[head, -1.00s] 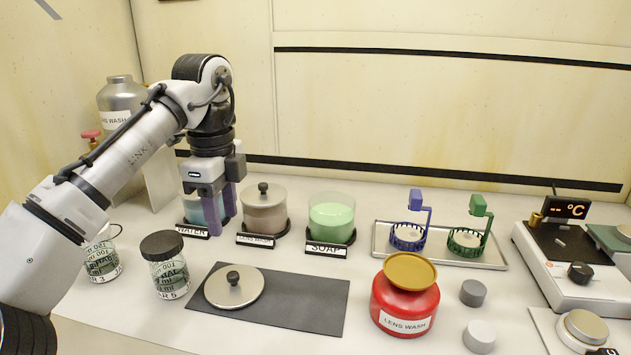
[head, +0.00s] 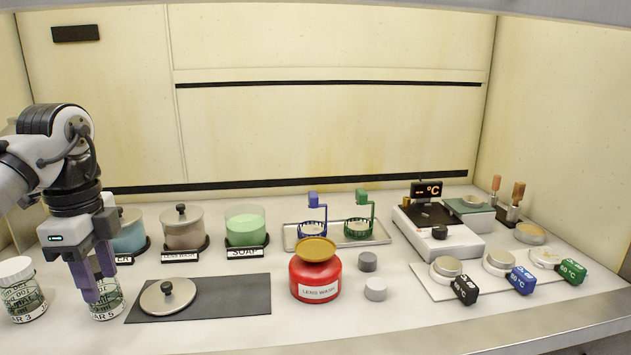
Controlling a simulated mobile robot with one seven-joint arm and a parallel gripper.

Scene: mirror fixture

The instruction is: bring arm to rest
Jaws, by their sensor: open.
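My gripper (head: 98,282) hangs at the left of the head view with its two purple fingers pointing down. It is open, and I see nothing held in it. The fingers are in front of or around the upper part of the glass jar labelled 5 (head: 106,312); I cannot tell whether they touch it. They hide most of that jar's top. My arm comes in from the left edge.
Jar 3 (head: 29,302) stands left of the gripper. A round knobbed lid (head: 168,296) lies on the dark mat (head: 235,297). Water (head: 129,237), brown (head: 184,235) and green soap (head: 246,226) vessels stand behind. A red lens-wash pot (head: 315,280) is mid-bench.

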